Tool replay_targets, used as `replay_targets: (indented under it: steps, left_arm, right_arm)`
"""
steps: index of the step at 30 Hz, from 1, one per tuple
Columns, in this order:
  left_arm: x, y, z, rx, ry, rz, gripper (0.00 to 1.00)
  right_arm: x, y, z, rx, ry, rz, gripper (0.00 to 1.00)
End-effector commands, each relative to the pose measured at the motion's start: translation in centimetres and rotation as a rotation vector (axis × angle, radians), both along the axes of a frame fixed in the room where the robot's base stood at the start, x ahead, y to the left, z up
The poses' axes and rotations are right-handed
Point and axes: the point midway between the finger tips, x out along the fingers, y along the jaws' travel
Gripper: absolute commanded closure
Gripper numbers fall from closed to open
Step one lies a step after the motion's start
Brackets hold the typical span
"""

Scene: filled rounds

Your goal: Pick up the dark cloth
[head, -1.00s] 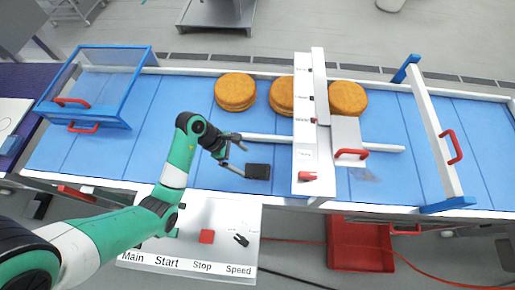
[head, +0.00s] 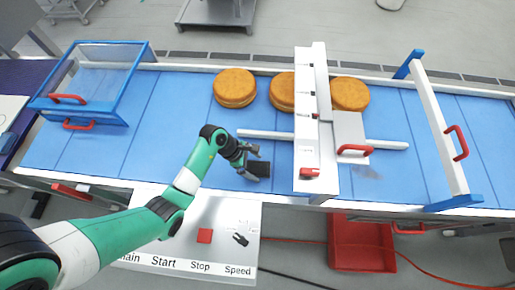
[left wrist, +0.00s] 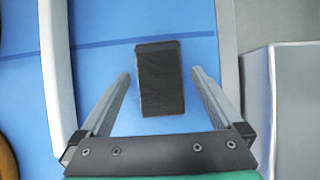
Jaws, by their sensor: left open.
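The dark cloth (head: 259,169) is a small, flat, near-black rectangle on the blue belt, left of the white upright housing. In the head view my gripper partly covers it. In the left wrist view the whole cloth (left wrist: 160,78) shows, upright in the picture, between and just ahead of the two fingers. My left gripper (head: 257,163) is open and empty, over the cloth; in the left wrist view its fingers (left wrist: 160,84) stand wide on both sides of the cloth, apart from it. My right gripper is not in view.
Round orange-brown cakes (head: 235,87) lie along the belt's far side. A white bar (head: 266,135) crosses the belt close behind the cloth. The white housing (head: 308,130) stands to the right. A control panel (head: 215,245) with buttons is in front, and a red bin (head: 360,243) is below right.

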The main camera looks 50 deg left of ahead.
Motion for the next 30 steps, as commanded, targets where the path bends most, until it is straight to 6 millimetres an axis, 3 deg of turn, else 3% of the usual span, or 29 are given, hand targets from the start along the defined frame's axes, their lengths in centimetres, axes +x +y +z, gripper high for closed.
replay_targets:
  steps: [20, 30]
  left_arm:
    - [-0.02, 0.01, -0.48, 0.000, 0.000, 0.000, 0.00]
    - [-0.01, 0.01, -0.47, 0.000, 0.000, 0.000, 0.58]
  right_arm:
    - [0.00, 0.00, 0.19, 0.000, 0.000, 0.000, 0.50]
    - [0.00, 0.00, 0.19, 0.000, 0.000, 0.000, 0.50]
